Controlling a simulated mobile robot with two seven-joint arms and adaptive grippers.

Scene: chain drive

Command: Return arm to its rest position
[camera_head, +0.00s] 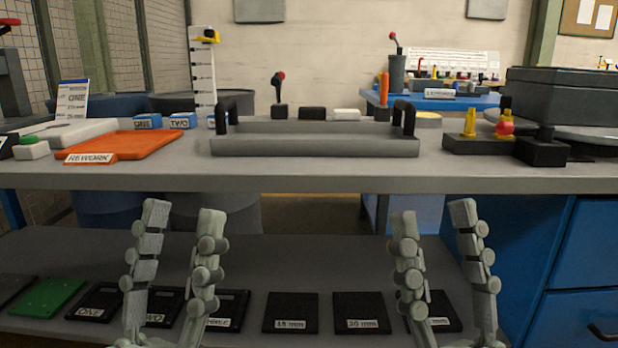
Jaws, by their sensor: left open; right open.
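My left gripper (184,218) is in the lower left of the head view, fingers pointing up and spread apart, with nothing between them. My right gripper (432,217) is in the lower right, also with its fingers spread and empty. Both appear in front of the workbench (300,179), below its front edge in the picture, and touch nothing that I can see. My arms behind the grippers are mostly out of view. A grey tray with two black handles (315,147) sits on the middle of the bench.
An orange REWORK tray (140,143) is at the bench's left. A dark block with yellow pegs and a red ball (478,145) is at the right. Several dark labelled plates (290,310) and a green plate (48,297) lie on the lower shelf (300,255). Blue drawers (580,245) stand at right.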

